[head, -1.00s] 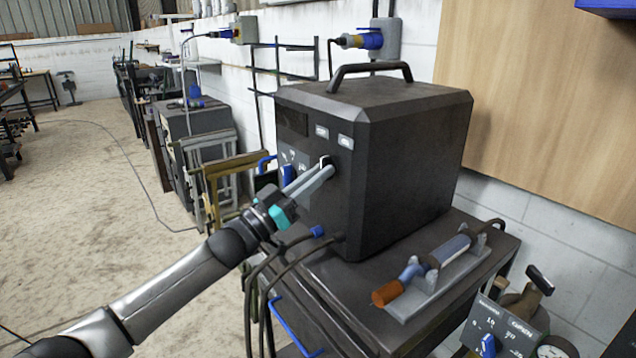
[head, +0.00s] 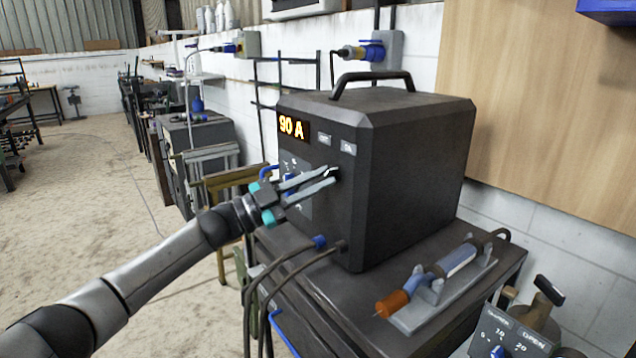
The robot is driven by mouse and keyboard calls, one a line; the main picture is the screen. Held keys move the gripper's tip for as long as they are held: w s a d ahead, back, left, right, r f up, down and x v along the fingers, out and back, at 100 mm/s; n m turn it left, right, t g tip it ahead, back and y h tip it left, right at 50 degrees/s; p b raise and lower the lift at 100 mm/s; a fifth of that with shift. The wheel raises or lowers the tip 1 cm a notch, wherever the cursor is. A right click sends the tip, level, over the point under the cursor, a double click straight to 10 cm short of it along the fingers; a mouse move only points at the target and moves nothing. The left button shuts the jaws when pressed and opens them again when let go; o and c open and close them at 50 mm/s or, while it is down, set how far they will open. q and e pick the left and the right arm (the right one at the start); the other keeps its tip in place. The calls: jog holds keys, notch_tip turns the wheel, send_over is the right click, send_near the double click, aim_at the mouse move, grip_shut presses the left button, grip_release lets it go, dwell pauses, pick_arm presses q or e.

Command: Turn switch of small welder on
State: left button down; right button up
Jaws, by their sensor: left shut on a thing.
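The small welder (head: 415,165) is a dark box with a top handle, standing on a dark cart. Its display (head: 293,128) is lit and reads 90 A in orange. My left gripper (head: 332,174) is at the welder's front panel, its two grey fingers shut on the switch (head: 334,171), a small knob right of the panel's middle. The fingers hide most of the switch. My right gripper is not in view.
A torch (head: 440,270) with an orange end lies in a holder on the cart top (head: 350,290). Cables run from the panel's lower edge. A smaller panel with a blue knob (head: 497,351) is at bottom right. The floor at left is mostly clear.

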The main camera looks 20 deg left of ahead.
pick_arm(q)
jog(key=shift+m, duration=0.4)
jog(key=c, duration=0.8)
grip_release()
jog(key=shift+c, duration=0.2)
jog(key=v, duration=1.5)
jog(key=shift+a, duration=0.2)
jog(key=shift+w+f, duration=0.1)
